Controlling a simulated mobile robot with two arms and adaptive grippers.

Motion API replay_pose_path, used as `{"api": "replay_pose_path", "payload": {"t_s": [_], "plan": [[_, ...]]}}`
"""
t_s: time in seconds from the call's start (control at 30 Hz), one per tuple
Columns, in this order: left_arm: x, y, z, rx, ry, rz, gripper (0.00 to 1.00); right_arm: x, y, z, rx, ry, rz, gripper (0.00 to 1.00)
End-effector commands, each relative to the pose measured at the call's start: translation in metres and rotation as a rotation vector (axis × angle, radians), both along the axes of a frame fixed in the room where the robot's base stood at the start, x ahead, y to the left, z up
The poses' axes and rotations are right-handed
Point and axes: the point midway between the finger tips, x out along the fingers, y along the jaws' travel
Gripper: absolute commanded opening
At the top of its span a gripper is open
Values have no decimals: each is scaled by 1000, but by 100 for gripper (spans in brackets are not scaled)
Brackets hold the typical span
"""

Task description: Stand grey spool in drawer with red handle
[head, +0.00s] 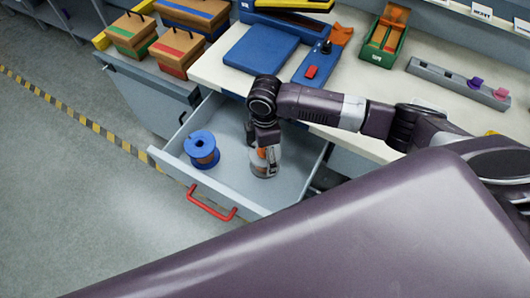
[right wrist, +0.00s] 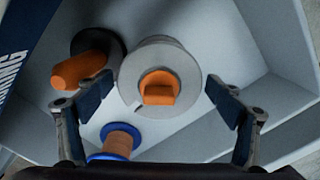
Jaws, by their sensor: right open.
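The drawer (head: 237,204) with the red handle (head: 211,203) is pulled open. My right gripper (head: 266,150) points down inside it, over the grey spool (head: 264,172). In the right wrist view the grey spool (right wrist: 132,80) shows its round grey flange and orange centre from above and looks upright. My open right gripper (right wrist: 160,98) has one finger on each side of it, with gaps to both. The spool's lower part is hidden. My left gripper is not in view.
A blue spool (head: 202,148) stands in the drawer, left of the grey one. The right wrist view also shows a dark-flanged orange piece (right wrist: 78,70) close to the grey spool. The worktop (head: 226,68) is above the drawer. Boxes (head: 178,50) stand at left.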

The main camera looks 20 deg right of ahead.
Motion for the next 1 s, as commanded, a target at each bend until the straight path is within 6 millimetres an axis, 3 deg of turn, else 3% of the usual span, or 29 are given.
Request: {"api": "replay_pose_path", "payload": {"t_s": [0.5, 0.7, 1.0], "plan": [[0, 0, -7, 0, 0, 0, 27, 1, 0, 99, 0, -2, 0, 86], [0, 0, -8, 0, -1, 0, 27, 0, 0, 113, 0, 0, 0, 86], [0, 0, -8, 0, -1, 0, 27, 0, 0, 114, 0, 0, 0, 86]]}}
